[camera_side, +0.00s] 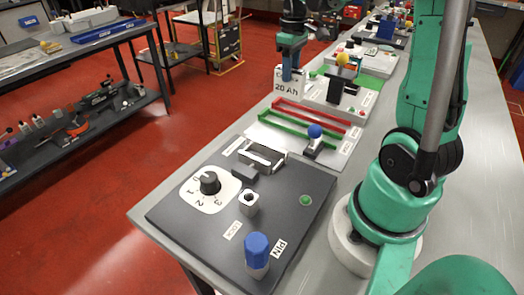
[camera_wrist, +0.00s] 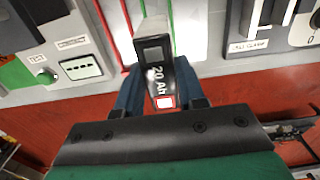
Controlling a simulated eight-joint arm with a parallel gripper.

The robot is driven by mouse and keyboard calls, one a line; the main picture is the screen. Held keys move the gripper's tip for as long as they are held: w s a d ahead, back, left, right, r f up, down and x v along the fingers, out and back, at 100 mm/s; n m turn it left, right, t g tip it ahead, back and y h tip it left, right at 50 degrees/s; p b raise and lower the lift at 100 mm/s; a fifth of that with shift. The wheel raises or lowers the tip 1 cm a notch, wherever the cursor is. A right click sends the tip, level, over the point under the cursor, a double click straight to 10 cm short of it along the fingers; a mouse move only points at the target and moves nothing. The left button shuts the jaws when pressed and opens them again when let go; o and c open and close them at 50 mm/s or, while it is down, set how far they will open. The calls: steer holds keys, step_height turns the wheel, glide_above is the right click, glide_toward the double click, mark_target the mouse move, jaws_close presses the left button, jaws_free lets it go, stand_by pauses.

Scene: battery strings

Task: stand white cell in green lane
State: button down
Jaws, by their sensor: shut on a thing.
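The white cell (camera_side: 283,91), marked 20 Ah, is upright in my gripper (camera_side: 292,73) at the far end of the lane board. In the wrist view, the cell (camera_wrist: 152,28) sits between the two blue fingers of my gripper (camera_wrist: 160,88), its 20 Ah face towards the camera. The fingers are shut on it. The green lane's rail (camera_side: 276,122) and the red lane's rail (camera_side: 312,113) lie on the pale board. The cell hides part of the board in the wrist view. I cannot tell whether its base touches anything.
A blue-knobbed lever (camera_side: 315,131) stands near the rails' right ends. A dark panel (camera_side: 180,213) with a dial and a blue-capped pin (camera_side: 257,252) is in front. Another panel with a yellow knob (camera_side: 342,59) stands behind. The bench's left edge is close to the cell.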

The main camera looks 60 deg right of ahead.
steer(key=shift+f, duration=4.1)
steer(key=shift+f, duration=0.2)
steer(key=shift+c, duration=2.2)
jaws_free()
steer(key=shift+r, duration=2.8)
